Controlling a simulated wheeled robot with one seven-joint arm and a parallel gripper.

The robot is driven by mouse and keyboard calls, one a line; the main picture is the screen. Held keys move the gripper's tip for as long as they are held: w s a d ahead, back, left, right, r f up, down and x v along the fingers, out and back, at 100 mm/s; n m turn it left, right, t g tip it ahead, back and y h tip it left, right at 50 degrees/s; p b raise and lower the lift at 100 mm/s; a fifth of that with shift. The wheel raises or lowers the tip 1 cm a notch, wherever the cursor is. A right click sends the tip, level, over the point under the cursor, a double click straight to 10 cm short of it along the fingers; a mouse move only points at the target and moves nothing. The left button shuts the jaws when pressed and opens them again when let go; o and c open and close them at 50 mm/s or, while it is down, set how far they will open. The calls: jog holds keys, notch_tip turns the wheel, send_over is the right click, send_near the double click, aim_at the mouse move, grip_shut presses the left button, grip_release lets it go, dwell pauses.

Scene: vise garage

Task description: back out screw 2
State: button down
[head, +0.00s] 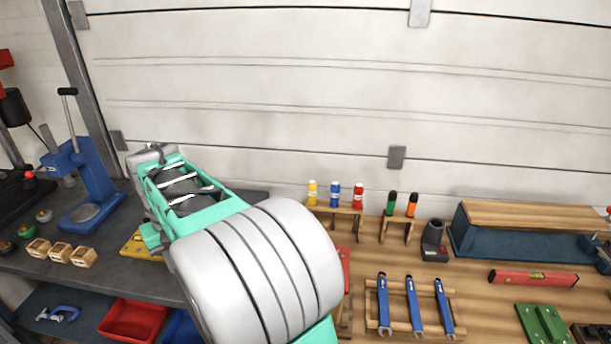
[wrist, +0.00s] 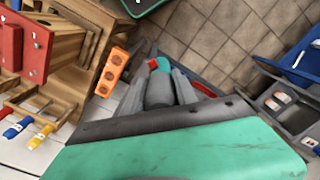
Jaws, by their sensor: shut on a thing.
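My gripper (wrist: 160,92) shows in the wrist view, its grey fingers shut on a grey cylindrical tool (wrist: 160,90) with a teal and red end (wrist: 158,66). The tool's working tip cannot be made out. A red plate (wrist: 25,48) with small pale spots stands on a wooden block at the upper left of the wrist view, apart from my gripper. Which spot is screw 2 cannot be told. In the head view my arm covers the middle; a strip of red (head: 343,265) shows beside it, and my gripper is hidden there.
An orange block with holes (wrist: 113,72) is left of my gripper. The bench carries bottles (head: 335,195), blue-handled tools (head: 411,303), a red level (head: 533,279) and a green plate (head: 543,323). A blue press (head: 90,185) stands left. Tiled floor (wrist: 215,30) shows beyond.

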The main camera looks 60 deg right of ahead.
jog(key=s+d+r+m+p, duration=0.1)
jog(key=s+d+r+m, duration=0.25)
jog(key=d, duration=0.45)
jog(key=s+d+r+m, duration=0.3)
jog(key=s+d, duration=0.2)
jog(key=d, duration=0.3)
jog(key=s+d+r+m+p, duration=0.1)
jog(key=s+d+r+m, duration=0.25)
jog(key=d, duration=0.45)
jog(key=s+d+r+m, duration=0.35)
jog(key=s+d, duration=0.35)
jog(key=s, duration=0.3)
jog(key=shift+m, duration=0.55)
jog(key=f+b, duration=0.1)
jog(key=f, duration=0.1)
jog(key=f+b, duration=0.3)
jog(key=b, duration=0.1)
jog(key=shift+s+f, duration=0.25)
jog(key=shift+f, duration=0.15)
jog(key=shift+a+f+b, duration=0.1)
jog(key=shift+f+b, duration=0.9)
jog(key=shift+a+r+p, duration=0.1)
jog(key=shift+r+p, duration=0.1)
jog(key=shift+p, duration=0.1)
